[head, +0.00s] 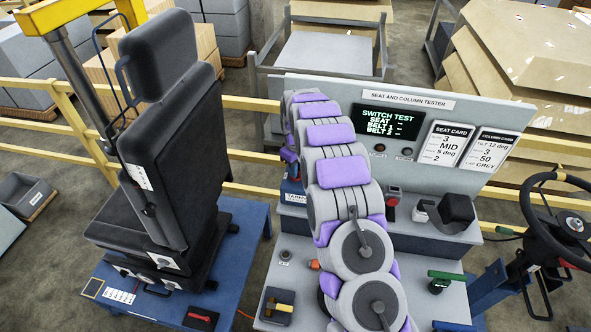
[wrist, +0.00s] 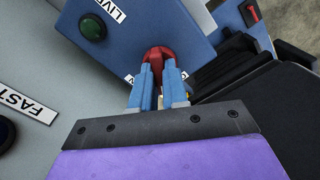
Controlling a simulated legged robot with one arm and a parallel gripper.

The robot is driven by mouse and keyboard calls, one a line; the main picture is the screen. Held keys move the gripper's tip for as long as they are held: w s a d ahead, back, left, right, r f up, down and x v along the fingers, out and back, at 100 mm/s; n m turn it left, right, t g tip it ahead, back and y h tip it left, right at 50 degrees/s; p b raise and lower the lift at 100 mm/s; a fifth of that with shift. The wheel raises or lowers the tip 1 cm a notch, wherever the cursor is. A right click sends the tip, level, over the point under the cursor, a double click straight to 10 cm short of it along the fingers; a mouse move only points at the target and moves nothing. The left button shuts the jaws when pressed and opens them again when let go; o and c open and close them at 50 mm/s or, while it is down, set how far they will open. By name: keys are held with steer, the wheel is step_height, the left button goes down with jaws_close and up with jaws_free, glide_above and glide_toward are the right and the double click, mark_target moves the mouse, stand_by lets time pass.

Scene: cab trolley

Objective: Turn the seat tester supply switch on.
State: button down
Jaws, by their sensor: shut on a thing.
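A red rotary knob (wrist: 159,55), which looks like the supply switch, sits on a blue panel face (wrist: 185,25) in the wrist view. My gripper (wrist: 160,75) has its two blue fingers on either side of the knob, shut on it. The label below the knob is mostly covered by the fingers. A dark green lamp (wrist: 93,27) is left of the knob, beside a label reading LIVE.
A black seat (head: 170,150) stands on a blue trolley (head: 245,240) at left. A steering wheel (head: 570,225) is at right. A grey console (head: 290,255) with several controls lies beneath my arm. A yellow rail (head: 250,103) runs behind. A red lever (wrist: 252,14) shows beyond the panel.

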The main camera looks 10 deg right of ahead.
steer(key=m, duration=0.5)
steer(key=shift+w+r+m, duration=0.1)
steer(key=shift+m, duration=0.2)
steer(key=m, duration=0.5)
steer(key=shift+m+b, duration=0.3)
steer(key=shift+b, duration=0.1)
steer(key=c, duration=1.1)
jaws_free()
steer(key=shift+c, duration=0.2)
step_height(320, 180, up, 17)
